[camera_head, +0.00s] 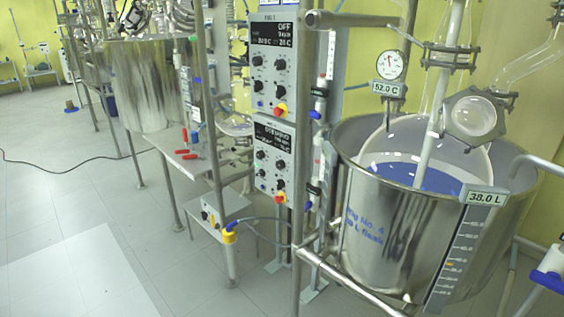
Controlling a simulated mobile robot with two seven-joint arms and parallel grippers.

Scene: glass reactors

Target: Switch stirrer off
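Two grey control panels are mounted one above the other on the metal frame. The upper panel (272,75) has a dark display reading OFF in its top line, above several black knobs. The lower panel (273,150) has a lit display whose small text is too blurred to read with certainty, also with several black knobs. A red and yellow knob (281,109) sits at the upper panel's lower right, and another (280,197) at the lower panel's. A pale shaft (432,125) runs down into the glass vessel (385,160) with blue liquid. Neither gripper shows.
A large steel bath (385,235) with a 38.0 L gauge (483,198) surrounds the vessel. A dial and 52.0 C readout (389,88) hang above it. Metal rails cross in front of the bath. Another steel vessel (145,85) stands behind left. The floor at left is largely clear, with a dark cable (65,172).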

